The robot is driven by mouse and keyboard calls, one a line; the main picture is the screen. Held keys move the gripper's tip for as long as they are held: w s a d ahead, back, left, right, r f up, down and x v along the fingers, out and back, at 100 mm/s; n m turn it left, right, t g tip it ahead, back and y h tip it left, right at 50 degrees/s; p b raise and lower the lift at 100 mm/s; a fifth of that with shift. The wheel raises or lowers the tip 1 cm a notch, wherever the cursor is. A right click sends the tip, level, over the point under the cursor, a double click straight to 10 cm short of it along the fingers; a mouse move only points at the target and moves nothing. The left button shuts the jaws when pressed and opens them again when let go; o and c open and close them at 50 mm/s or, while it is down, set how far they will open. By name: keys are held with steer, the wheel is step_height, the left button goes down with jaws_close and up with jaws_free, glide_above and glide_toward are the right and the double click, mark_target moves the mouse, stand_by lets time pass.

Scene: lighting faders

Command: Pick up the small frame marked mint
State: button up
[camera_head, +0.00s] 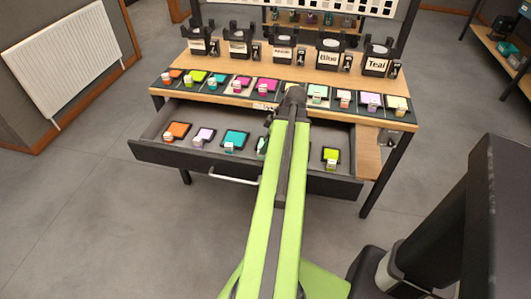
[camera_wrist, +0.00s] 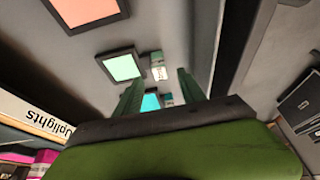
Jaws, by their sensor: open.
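A pale mint-green framed panel (camera_wrist: 122,67) lies in the open drawer, with a small labelled block (camera_wrist: 157,68) at its edge; the label is too small to read surely. In the head view only a sliver of this mint panel (camera_head: 262,145) shows beside my arm. My gripper (camera_wrist: 160,80) is open and empty above the drawer, its fingers appearing on either side of the view just below the labelled block. Contact cannot be told. In the head view my arm hides the fingers. Another pale green panel (camera_head: 317,95) lies on the tabletop row.
The open drawer (camera_head: 150,150) also holds orange, lilac, teal (camera_head: 235,139) and lime (camera_head: 330,155) panels; a salmon panel (camera_wrist: 88,10) shows in the wrist view. The tabletop above carries a row of coloured panels and black labelled holders (camera_head: 327,62). The floor in front is clear.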

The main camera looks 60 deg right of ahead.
steer(key=b+x, duration=0.4)
steer(key=x, duration=0.1)
steer(key=shift+w+f+b, duration=0.15)
steer(key=shift+b, duration=0.25)
jaws_close()
